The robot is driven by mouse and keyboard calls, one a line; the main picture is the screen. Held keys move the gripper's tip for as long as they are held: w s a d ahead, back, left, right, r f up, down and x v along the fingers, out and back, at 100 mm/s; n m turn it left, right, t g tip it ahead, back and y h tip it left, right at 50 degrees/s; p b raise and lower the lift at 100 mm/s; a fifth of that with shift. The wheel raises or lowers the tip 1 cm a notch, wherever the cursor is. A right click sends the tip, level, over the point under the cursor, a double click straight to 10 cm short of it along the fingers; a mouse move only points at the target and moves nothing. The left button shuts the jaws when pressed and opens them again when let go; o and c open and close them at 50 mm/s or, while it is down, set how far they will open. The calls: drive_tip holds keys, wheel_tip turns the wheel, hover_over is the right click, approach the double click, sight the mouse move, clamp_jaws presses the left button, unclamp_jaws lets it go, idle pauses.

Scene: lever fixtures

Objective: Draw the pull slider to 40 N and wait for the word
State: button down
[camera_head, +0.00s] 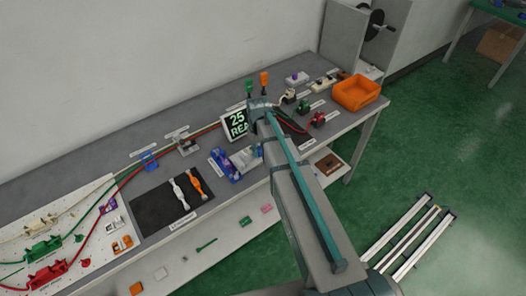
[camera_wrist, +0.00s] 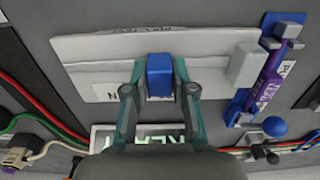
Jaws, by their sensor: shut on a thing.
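In the wrist view a blue block (camera_wrist: 159,72), which looks like the pull slider's handle, sits on a pale grey plate (camera_wrist: 90,52). My gripper (camera_wrist: 160,84) has its two teal fingers on either side of the block, shut on it. The plate carries a label, partly hidden, with an "N" showing. A display (camera_head: 237,123) in the head view reads "25" with "REA" below it, the rest cut off by my arm. In the wrist view the display (camera_wrist: 150,136) is largely covered by my gripper. My fingertips are hidden in the head view.
A blue and purple fixture (camera_wrist: 262,82) stands beside the plate, with a blue ball knob (camera_wrist: 274,127) near it. Red and green cables run along the bench. An orange bin (camera_head: 357,92) stands at the bench's right end. A black mat (camera_head: 165,211) holds white and orange tools.

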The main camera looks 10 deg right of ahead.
sight(259, 149)
drive_tip(key=shift+d, duration=0.1)
drive_tip(key=c, duration=1)
unclamp_jaws()
drive_tip(key=shift+o, duration=0.2)
drive_tip(key=shift+r, duration=0.1)
wheel_tip(259, 149, up, 12)
